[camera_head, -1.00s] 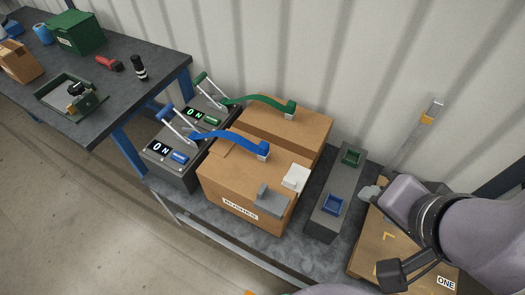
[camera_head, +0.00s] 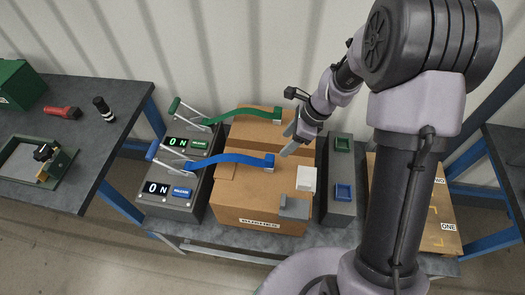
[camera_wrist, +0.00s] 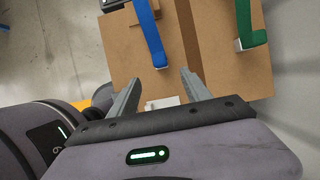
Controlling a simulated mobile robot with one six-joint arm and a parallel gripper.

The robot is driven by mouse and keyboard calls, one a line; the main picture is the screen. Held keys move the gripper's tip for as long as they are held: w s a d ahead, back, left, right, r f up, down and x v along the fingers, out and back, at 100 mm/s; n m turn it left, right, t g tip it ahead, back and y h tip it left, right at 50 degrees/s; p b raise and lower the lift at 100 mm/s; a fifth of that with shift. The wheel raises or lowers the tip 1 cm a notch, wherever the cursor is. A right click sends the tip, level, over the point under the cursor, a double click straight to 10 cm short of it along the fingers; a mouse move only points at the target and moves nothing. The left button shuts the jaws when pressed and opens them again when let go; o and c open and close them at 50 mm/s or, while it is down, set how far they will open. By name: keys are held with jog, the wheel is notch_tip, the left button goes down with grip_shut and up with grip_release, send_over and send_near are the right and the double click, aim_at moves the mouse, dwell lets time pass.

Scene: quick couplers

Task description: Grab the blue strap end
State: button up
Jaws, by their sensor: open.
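The blue strap (camera_head: 228,158) runs from the blue-handled lever unit (camera_head: 172,190) across the top of the front cardboard box (camera_head: 240,196). Its end (camera_head: 270,160) has a small metal piece and lies free near the box's right side. In the wrist view the blue strap end (camera_wrist: 159,60) is just beyond my fingertips, between them and slightly left. My gripper (camera_wrist: 161,76) is open and empty, above the box. In the head view my gripper (camera_head: 287,144) is right of the strap end, not visibly touching it.
A green strap (camera_head: 245,114) lies over the rear box, its end (camera_wrist: 252,38) right of my fingers. A white block (camera_head: 306,178) and a grey bracket (camera_head: 294,208) sit on the front box. A grey bar with green (camera_head: 343,145) and blue (camera_head: 343,192) sockets stands to the right.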

aim_at(272, 158)
jog(key=b+x, duration=0.5)
jog(key=x, duration=0.8)
jog(key=shift+f, duration=0.25)
jog(key=shift+w+f, duration=0.1)
jog(key=shift+c, duration=0.7)
grip_shut()
